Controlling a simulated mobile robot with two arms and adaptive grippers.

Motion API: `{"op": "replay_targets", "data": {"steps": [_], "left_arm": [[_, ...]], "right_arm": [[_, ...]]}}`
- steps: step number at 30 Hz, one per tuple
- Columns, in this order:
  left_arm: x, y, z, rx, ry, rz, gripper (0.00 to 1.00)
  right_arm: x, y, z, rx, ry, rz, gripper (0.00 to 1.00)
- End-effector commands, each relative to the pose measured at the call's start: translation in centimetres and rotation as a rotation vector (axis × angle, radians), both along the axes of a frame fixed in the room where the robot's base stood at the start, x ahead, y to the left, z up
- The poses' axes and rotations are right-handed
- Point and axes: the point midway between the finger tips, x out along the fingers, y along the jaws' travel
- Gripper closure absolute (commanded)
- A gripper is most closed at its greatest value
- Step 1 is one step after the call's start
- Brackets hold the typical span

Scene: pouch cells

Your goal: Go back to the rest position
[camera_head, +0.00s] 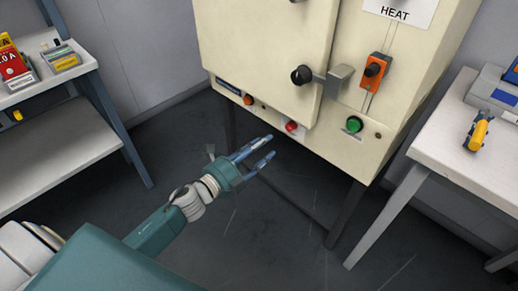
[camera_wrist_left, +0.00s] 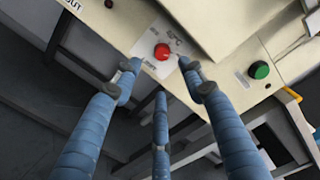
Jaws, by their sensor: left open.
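My left gripper (camera_head: 262,157) shows in the head view, reaching in from the lower left. It is open and empty, in front of and below the lower front edge of the cream heating cabinet (camera_head: 265,45). In the left wrist view its blue fingers (camera_wrist_left: 160,110) are spread apart, with nothing between them. The cabinet's red button (camera_wrist_left: 162,51) appears just beyond the fingertips in that view; I cannot tell whether they touch. The red button also shows in the head view (camera_head: 291,127). My right gripper is not in view.
The cabinet has a green button (camera_head: 354,124), an orange switch (camera_head: 374,70) and a door handle (camera_head: 325,77). A shelf (camera_head: 60,145) with small boxes stands at left. A white table (camera_head: 460,140) with a yellow-handled tool (camera_head: 479,132) stands at right. Floor between them is mostly clear.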

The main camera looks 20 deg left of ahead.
Motion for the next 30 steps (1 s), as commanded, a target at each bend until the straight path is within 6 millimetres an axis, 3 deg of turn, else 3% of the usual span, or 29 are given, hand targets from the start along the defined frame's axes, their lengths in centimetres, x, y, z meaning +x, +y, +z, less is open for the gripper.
{"op": "replay_targets", "data": {"steps": [6,23,26,30], "left_arm": [[-1.3,0.5,0.0,0.001,0.0,0.0,0.58],[-1.4,0.9,-0.4,-0.05,0.032,0.042,0.58],[-1.9,2.2,-2.1,-0.2,0.131,0.163,0.58],[-5.3,4.3,-7.6,-0.556,0.391,0.452,0.58]], "right_arm": [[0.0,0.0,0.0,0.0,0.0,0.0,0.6],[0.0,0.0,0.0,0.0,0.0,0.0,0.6],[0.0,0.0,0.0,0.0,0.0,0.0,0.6],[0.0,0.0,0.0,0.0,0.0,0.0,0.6]]}}
